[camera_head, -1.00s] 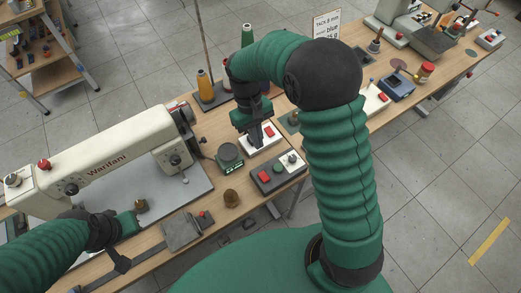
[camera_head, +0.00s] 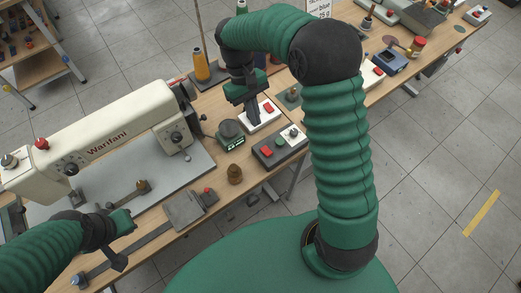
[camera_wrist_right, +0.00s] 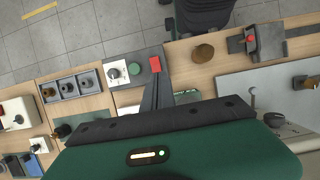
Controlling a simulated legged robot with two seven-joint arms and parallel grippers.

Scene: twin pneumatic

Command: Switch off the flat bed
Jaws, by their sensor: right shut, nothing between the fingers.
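The flat bed is a cream sewing machine (camera_head: 105,145) marked "Warifani" on a grey plate, at left in the head view. A white box (camera_head: 256,121) with a red rocker switch (camera_head: 268,108) stands to its right. My right gripper (camera_head: 254,121) is shut and empty, pointing down at the left part of this box. Contact cannot be told. In the right wrist view its fingers (camera_wrist_right: 156,97) partly hide the white box (camera_wrist_right: 129,97). My left gripper (camera_head: 122,222) is low by the plate's front edge; its fingers are not clear.
A grey box (camera_head: 280,147) with red and green buttons and a knob lies in front of the white box. An orange thread cone (camera_head: 200,64) stands behind.

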